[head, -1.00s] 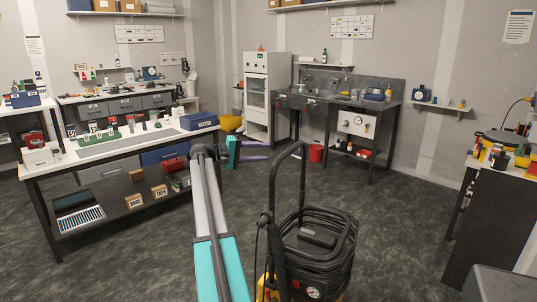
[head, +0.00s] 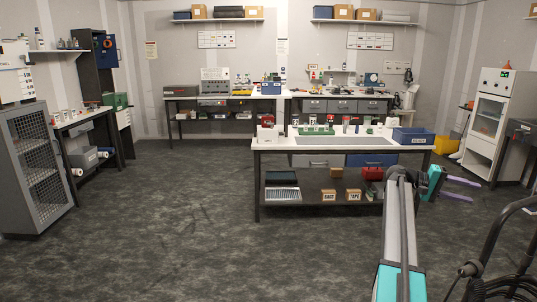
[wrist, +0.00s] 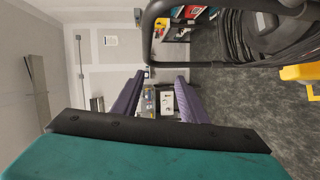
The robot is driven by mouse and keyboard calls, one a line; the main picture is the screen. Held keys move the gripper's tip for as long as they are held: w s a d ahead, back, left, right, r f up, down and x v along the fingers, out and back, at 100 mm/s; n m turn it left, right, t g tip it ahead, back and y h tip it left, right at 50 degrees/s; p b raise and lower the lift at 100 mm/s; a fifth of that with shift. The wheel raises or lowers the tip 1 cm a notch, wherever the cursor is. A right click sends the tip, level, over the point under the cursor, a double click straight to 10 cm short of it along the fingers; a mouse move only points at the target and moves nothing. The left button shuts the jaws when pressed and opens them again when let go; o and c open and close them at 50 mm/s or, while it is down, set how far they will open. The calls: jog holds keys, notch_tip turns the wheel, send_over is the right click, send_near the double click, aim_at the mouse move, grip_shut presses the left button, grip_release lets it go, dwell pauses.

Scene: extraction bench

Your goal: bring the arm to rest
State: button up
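My gripper (head: 460,189) is at the right of the head view, at the end of my raised arm. Its two purple fingers point right and are spread apart with nothing between them. In the wrist view the fingers (wrist: 154,98) also stand apart, with a clear gap and only the distant room behind. My gripper is in the air, to the right of the white-topped workbench (head: 277,143) in the picture, and appears to touch nothing.
A coiled black hose on a machine (wrist: 260,40) with a dark handle frame is close to my gripper in the wrist view. A grey mesh cabinet (head: 38,165) stands at the left. A white cabinet (head: 487,120) stands at the right. The floor (head: 165,215) at centre left is clear.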

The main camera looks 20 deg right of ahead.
jog(key=w+a+f+n+t, duration=0.1)
jog(key=w+a+f+n, duration=0.1)
jog(key=w+a+f, duration=0.4)
jog(key=w+a+f+n+t, duration=0.1)
jog(key=w+a+f, duration=0.1)
jog(key=a+f, duration=0.5)
jog(key=w+a+f+n+t, duration=0.1)
jog(key=w+a+f+n, duration=0.2)
jog(key=f, duration=0.6)
jog(key=a+f+n+t+y, duration=0.1)
jog(key=a+f+n+t, duration=0.2)
jog(key=a+f, duration=1.7)
jog(key=s+a+f+n+y, duration=0.1)
jog(key=s+a+f+y, duration=0.1)
jog(key=s+a+f, duration=0.6)
jog(key=s+a+f+n+y, duration=0.15)
jog(key=s+a+f, duration=0.35)
jog(key=a+f, duration=0.55)
jog(key=s+a+f+m+y, duration=0.1)
jog(key=s+a+y, duration=0.3)
jog(key=s+a, duration=0.6)
jog(key=s+a+f+m+g+y, duration=0.1)
jog(key=s+a+f+y, duration=0.3)
jog(key=s+a, duration=0.6)
jog(key=shift+a+f, duration=0.2)
jog(key=shift+a, duration=0.7)
jog(key=shift+m+y, duration=0.25)
